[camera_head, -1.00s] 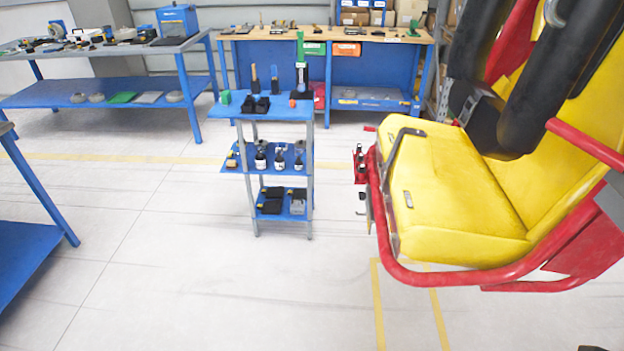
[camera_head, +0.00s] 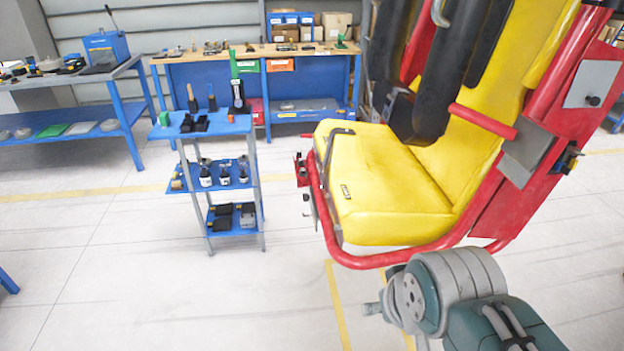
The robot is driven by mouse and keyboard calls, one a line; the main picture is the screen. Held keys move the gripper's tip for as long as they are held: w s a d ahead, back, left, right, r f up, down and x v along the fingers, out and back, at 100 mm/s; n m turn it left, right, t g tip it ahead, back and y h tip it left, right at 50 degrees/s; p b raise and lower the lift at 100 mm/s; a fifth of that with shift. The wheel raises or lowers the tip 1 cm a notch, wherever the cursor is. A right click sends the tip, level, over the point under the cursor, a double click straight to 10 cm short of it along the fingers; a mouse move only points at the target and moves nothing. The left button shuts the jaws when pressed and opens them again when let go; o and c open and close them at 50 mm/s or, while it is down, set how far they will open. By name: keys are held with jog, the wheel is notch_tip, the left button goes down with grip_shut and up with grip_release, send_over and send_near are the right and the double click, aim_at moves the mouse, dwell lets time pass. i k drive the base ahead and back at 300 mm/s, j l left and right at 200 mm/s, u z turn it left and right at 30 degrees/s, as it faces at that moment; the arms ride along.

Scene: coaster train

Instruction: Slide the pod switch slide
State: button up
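The yellow and red coaster seat pod (camera_head: 385,190) fills the right half of the view, with black padded restraints (camera_head: 450,75) over it. Below that is a small dark fitting with a bit of yellow and blue (camera_head: 568,160). Small red and metal parts (camera_head: 303,170) stick out at the seat's left edge. I cannot tell which of these, if any, is the switch slide. My arm shows at the bottom right, in front of and below the seat. My gripper's fingers are not visible.
A blue shelf cart (camera_head: 160,130) with bottles and tools stands left of the seat. Blue workbenches (camera_head: 190,85) stand behind, and another blue table (camera_head: 125,105) is at the left. The white floor (camera_head: 150,290) in front is clear, with yellow lines.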

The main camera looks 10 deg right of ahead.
aim_at(562, 166)
jog(key=k+z, duration=0.15)
jog(key=z, duration=1.35)
jog(key=u, duration=1.5)
jog(key=z, duration=1.5)
jog(key=i+l, duration=0.15)
jog(key=i, duration=0.15)
jog(key=z, duration=0.05)
